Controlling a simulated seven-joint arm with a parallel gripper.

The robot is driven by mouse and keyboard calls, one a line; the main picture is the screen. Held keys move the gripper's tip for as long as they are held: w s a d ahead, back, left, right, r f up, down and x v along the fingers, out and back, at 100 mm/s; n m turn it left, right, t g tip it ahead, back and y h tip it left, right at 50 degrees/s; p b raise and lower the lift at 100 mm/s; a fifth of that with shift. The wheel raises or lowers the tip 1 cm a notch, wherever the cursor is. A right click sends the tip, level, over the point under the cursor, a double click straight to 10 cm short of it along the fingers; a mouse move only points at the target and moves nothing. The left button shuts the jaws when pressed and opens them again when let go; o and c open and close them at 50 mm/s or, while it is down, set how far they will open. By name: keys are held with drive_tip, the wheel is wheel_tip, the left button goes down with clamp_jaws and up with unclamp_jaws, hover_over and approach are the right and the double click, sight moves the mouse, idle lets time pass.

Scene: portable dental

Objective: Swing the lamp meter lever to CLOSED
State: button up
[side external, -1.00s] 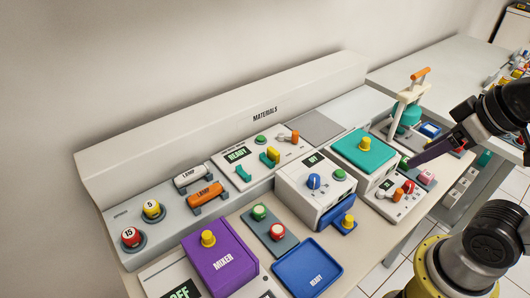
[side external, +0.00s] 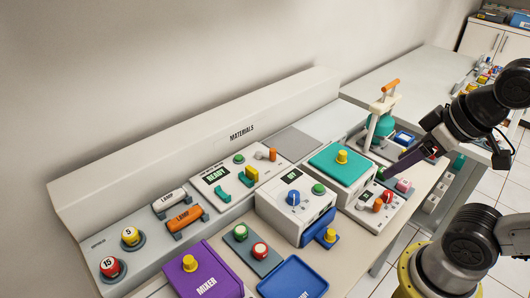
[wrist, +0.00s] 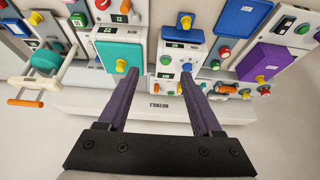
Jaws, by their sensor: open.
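No readable label in these frames names the lamp meter, so I cannot tell for sure which lever is its lever. A white lever with an orange grip (side external: 391,86) stands at the teal device on the right. It also shows in the wrist view at left (wrist: 25,103). My gripper (wrist: 158,78) is open and empty, its purple fingers apart. In the side view it hangs near the small right-hand panel (side external: 376,203).
The white lamp (side external: 169,199) and orange lamp (side external: 184,218) lie left of the READY panel. A teal-topped box (side external: 338,164), a white box with a blue knob (side external: 292,215) and a purple mixer (side external: 202,272) crowd the bench. A blue tray (side external: 293,279) is empty.

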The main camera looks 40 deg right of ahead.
drive_tip(key=shift+c, duration=0.9)
drive_tip(key=w+r+n, duration=0.5)
drive_tip(key=w+r, duration=0.1)
drive_tip(key=r, duration=0.2)
drive_tip(key=n+g, duration=0.4)
drive_tip(key=g, duration=0.1)
hover_over(273, 149)
wheel_tip(273, 149, down, 10)
drive_tip(key=shift+g, duration=0.3)
wheel_tip(273, 149, down, 14)
drive_tip(key=shift+a, duration=0.1)
